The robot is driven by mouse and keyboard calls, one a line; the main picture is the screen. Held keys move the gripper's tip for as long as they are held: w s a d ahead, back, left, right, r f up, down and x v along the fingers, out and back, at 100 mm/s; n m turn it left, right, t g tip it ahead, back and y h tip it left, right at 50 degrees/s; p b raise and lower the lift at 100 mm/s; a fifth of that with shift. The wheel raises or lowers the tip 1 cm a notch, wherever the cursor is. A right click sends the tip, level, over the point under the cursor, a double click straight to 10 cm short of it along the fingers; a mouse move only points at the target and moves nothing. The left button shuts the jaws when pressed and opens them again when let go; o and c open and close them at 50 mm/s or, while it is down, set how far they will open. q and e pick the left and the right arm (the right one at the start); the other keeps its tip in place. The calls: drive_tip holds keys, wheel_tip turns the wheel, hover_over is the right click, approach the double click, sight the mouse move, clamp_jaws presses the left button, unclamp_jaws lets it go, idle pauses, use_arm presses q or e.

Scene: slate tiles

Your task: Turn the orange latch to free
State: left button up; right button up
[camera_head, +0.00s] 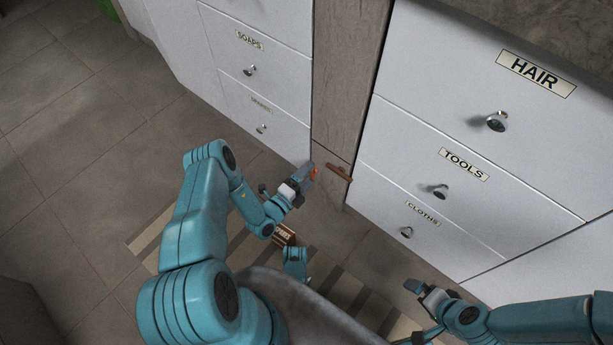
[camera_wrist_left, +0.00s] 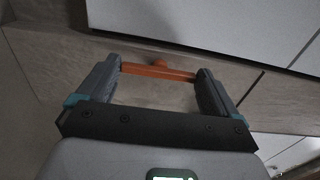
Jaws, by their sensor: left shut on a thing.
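The orange latch (camera_head: 315,174) is at the low front of the narrow stone-coloured post between the cabinets. In the left wrist view, it is an orange bar (camera_wrist_left: 158,72) lying across the picture, with a round orange hub behind its middle. My left gripper (camera_head: 309,176) is shut on the latch, with one finger at each end of the bar. The fingers also show in the left wrist view (camera_wrist_left: 158,85). The head view hides part of the latch behind the gripper. My right gripper (camera_head: 418,290) is away at the lower right; its jaw gap is unclear.
A brown bar handle (camera_head: 340,172) is on the post, just right of the latch. White drawers with round knobs stand on both sides, including the TOOLS drawer (camera_head: 400,160). A small labelled brown box (camera_head: 285,236) is below my left gripper. Open tiled floor lies left.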

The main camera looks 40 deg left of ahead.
idle(0.4)
use_arm(q)
drive_tip(key=o, duration=0.7)
drive_tip(key=s+a+p, duration=0.1)
drive_tip(key=s, duration=1.5)
drive_tip(key=shift+s+a+p, duration=0.15)
drive_tip(key=shift+p, duration=0.2)
use_arm(e)
drive_tip(key=shift+s+a+r+g, duration=0.1)
drive_tip(key=shift+s+r+g, duration=0.2)
drive_tip(key=shift+s+r, duration=0.45)
drive_tip(key=shift+w+r, duration=0.1)
